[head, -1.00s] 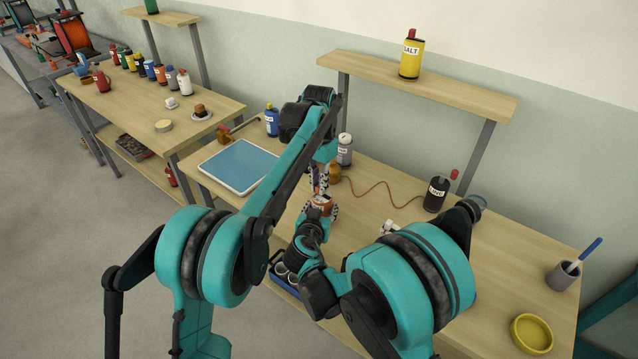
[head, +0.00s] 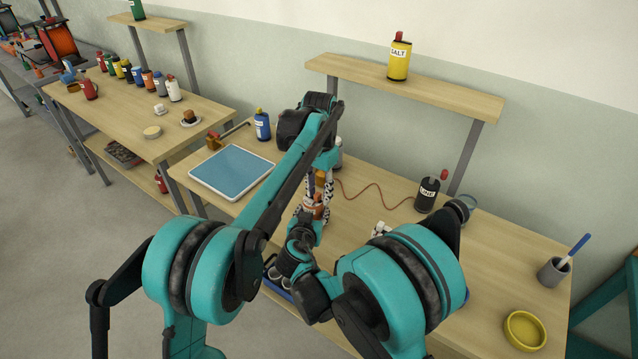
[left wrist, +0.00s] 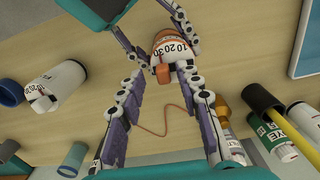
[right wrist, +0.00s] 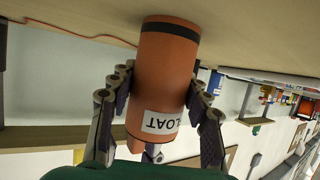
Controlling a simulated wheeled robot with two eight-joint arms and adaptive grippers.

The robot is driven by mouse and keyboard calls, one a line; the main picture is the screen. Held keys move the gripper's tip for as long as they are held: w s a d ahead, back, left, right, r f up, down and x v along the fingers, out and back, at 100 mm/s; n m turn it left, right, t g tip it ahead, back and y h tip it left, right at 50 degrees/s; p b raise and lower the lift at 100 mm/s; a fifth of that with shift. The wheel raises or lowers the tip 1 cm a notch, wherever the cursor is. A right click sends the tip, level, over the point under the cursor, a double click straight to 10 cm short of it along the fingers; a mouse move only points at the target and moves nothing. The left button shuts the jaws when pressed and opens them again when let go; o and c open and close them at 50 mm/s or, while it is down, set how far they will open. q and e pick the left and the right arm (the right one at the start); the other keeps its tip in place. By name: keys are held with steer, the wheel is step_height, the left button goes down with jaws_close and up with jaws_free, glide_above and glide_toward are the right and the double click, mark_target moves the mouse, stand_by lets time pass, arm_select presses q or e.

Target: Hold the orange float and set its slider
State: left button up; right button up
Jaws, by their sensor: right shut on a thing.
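The orange float (head: 313,206) is held off the table in my right gripper (head: 308,218). In the right wrist view the float (right wrist: 165,75) has a black band and an upside-down white label; fingers lie on both sides of it. The left wrist view shows its end with a white 10-20-30 scale (left wrist: 172,49) and a small orange slider (left wrist: 162,73) beside the scale. My left gripper (head: 322,188) is close above the float. In its wrist view its fingers (left wrist: 160,78) are spread on either side of the slider, with gaps visible.
A blue-topped tray (head: 232,172) and a blue bottle (head: 262,125) are left of my arms. A red cord (head: 370,190) runs across the table near a black bottle (head: 427,194). A grey cup (head: 553,271) and a yellow dish (head: 525,331) stand at right.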

mark_target(319, 194)
arm_select(q)
step_height(319, 194, up, 12)
steer(key=shift+f, duration=0.15)
stand_by(0.4)
arm_select(e)
steer(key=o, duration=1.3)
steer(key=shift+o, duration=0.2)
